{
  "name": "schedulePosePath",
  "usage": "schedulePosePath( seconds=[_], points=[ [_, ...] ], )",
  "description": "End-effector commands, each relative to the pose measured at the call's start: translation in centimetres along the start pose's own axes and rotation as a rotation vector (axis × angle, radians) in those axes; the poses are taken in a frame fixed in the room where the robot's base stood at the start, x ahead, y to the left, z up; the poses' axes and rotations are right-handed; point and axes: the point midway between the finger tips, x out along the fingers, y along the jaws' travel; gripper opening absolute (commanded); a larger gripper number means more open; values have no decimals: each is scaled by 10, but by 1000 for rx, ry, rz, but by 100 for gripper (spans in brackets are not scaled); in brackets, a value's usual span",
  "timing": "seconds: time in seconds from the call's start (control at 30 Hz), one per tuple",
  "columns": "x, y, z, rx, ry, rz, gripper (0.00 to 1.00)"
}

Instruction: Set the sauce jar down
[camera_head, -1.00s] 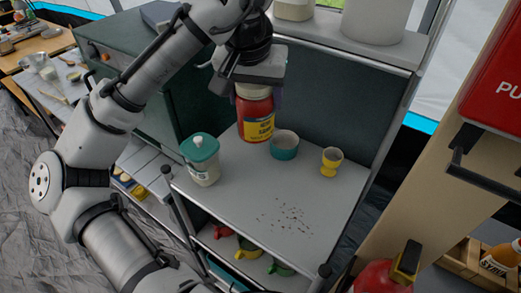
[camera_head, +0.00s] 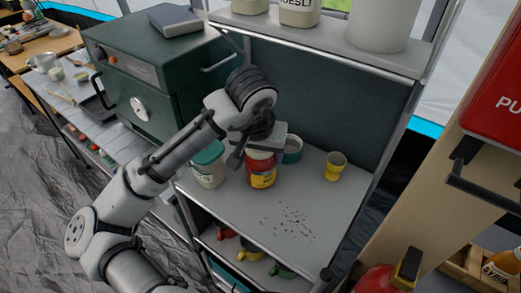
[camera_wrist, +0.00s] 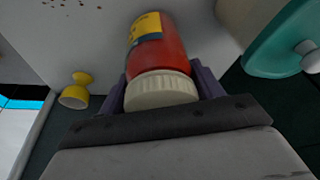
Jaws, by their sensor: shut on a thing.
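The sauce jar (camera_head: 262,173) is red with a yellow and blue label. It is upright at the shelf counter, just right of the teal-lidded jar. Whether its base touches the surface cannot be told for sure. My gripper (camera_head: 258,150) is above it and shut on its upper part. In the wrist view the sauce jar (camera_wrist: 157,48) shows its cream lid between the two dark fingers of my gripper (camera_wrist: 162,88). The grey counter (camera_head: 290,215) lies under it.
The teal-lidded jar (camera_head: 209,165) stands close on the left. A teal bowl (camera_head: 293,148) is behind the sauce jar, and a yellow egg cup (camera_head: 335,166) stands to the right. Dark crumbs (camera_head: 289,222) lie on the counter's front right. A green oven (camera_head: 150,75) stands at left.

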Motion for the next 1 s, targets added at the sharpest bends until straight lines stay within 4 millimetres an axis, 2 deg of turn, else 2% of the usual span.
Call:
schedulePosePath(
  seconds=[0.3, 0.33, 0.5, 0.87, 1.0],
  points=[
    [3, 0, 1, 0, 1, 1, 22],
    [3, 0, 1, 0, 0, 1, 67],
    [2, 0, 1, 1, 0, 1, 87],
    [-3, 0, -1, 1, 0, 0, 87],
    [-22, 1, -1, 3, 2, 1, 87]
  ],
)
